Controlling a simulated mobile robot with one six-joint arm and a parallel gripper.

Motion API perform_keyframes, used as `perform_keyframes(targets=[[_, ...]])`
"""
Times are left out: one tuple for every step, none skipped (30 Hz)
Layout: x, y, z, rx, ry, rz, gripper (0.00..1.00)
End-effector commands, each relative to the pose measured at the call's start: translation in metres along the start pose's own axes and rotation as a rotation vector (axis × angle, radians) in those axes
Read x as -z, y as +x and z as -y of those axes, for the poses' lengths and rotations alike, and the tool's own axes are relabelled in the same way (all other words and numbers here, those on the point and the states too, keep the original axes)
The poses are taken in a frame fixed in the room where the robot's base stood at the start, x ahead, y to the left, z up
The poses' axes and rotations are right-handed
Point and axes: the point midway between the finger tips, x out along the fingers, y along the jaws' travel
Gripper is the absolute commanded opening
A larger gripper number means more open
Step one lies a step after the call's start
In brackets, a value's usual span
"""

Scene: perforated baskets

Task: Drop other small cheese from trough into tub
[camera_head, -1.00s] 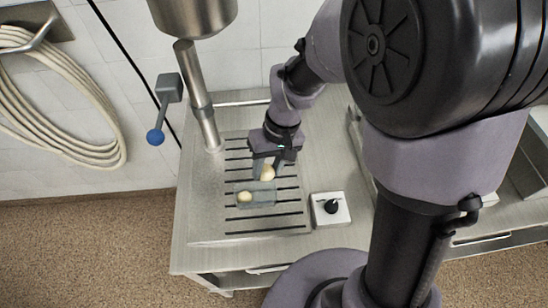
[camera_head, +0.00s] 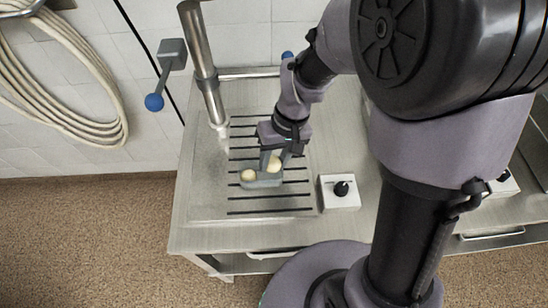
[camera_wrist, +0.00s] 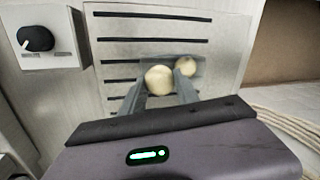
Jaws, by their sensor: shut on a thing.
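A small round pale cheese (camera_head: 274,164) is between the fingers of my gripper (camera_head: 275,160), which is shut on it; the held cheese also shows in the wrist view (camera_wrist: 159,80). A small grey tub (camera_head: 262,183) sits on the slotted bench top. A second pale cheese (camera_head: 249,175) lies in the left part of the tub; it shows in the wrist view too (camera_wrist: 186,66), to the right of the held one. The held cheese is over or just inside the right part of the tub. I cannot tell whether it touches the bottom. I see no separate trough.
A white box with a black knob (camera_head: 340,192) stands on the bench right of the slots. A metal pipe (camera_head: 204,70) rises behind the tub at the left. A lever with a blue ball (camera_head: 154,102) is on the wall. The front of the slotted area is clear.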

Motion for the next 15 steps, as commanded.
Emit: perform_keyframes(targets=[[0.0000,-0.0001,0.0000,0.000,0.000,0.000,0.00],[0.0000,-0.0001,0.0000,0.000,0.000,0.000,0.00],[0.0000,-0.0001,0.0000,0.000,0.000,0.000,0.00],[0.0000,-0.0001,0.0000,0.000,0.000,0.000,0.00],[0.0000,-0.0001,0.0000,0.000,0.000,0.000,0.00],[0.0000,-0.0001,0.0000,0.000,0.000,0.000,0.00],[0.0000,0.0000,0.0000,0.000,0.000,0.000,0.00],[0.0000,0.0000,0.0000,0.000,0.000,0.000,0.00],[0.0000,0.0000,0.0000,0.000,0.000,0.000,0.00],[0.0000,0.0000,0.0000,0.000,0.000,0.000,0.00],[0.0000,0.0000,0.0000,0.000,0.000,0.000,0.00],[0.0000,0.0000,0.0000,0.000,0.000,0.000,0.43],[0.0000,0.0000,0.0000,0.000,0.000,0.000,0.48],[0.0000,0.0000,0.0000,0.000,0.000,0.000,0.54],[0.0000,0.0000,0.0000,0.000,0.000,0.000,0.62]])
